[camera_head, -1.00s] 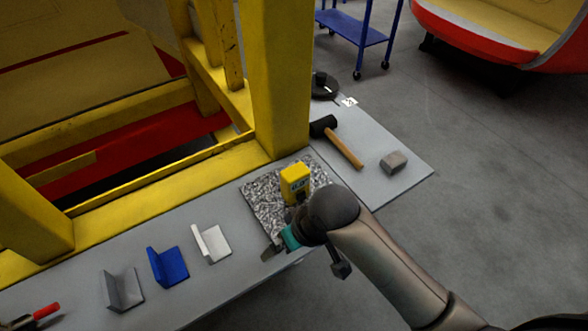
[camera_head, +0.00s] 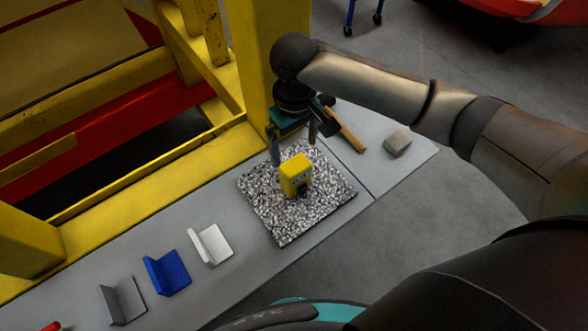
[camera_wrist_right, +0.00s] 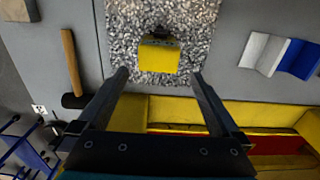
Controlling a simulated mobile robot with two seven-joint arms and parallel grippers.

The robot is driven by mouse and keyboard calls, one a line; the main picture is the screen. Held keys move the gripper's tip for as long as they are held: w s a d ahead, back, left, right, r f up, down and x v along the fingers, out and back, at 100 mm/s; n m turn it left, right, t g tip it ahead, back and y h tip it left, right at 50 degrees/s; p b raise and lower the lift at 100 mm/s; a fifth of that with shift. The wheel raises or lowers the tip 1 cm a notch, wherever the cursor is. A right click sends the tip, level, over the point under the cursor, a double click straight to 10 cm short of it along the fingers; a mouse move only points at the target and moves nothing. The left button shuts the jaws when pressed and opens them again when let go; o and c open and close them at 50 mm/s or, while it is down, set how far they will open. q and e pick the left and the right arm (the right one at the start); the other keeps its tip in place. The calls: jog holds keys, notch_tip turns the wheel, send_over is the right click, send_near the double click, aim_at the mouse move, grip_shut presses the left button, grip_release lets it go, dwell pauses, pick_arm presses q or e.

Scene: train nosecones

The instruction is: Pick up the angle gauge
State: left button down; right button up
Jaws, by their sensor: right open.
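The angle gauge looks like a small yellow box (camera_head: 295,174) with a dark display face. It stands on a speckled grey mat (camera_head: 262,212) on the grey table. In the right wrist view the yellow gauge (camera_wrist_right: 159,55) lies ahead of and between the spread fingers. My right gripper (camera_head: 293,150) is open and empty, just behind the gauge on the side of the yellow post; its fingers (camera_wrist_right: 160,76) show apart in the wrist view. I cannot see contact with the gauge. My left gripper is not in view.
White (camera_head: 210,244), blue (camera_head: 167,273) and grey (camera_head: 121,300) angle pieces stand left of the mat. A hammer, its handle showing (camera_head: 347,131), and a grey block (camera_head: 397,143) lie to the right. A yellow post (camera_head: 255,60) rises close behind.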

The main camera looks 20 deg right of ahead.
aim_at(295, 166)
notch_tip(295, 166, down, 7)
jog(key=shift+s+f, duration=0.1)
jog(key=shift+d+f+b, duration=0.15)
jog(key=shift+f+b, duration=0.2)
jog(key=shift+f, duration=2.8)
jog(key=c, duration=1.4)
jog(key=shift+r, duration=0.1)
jog(key=shift+c, duration=0.9)
jog(key=shift+r, duration=0.1)
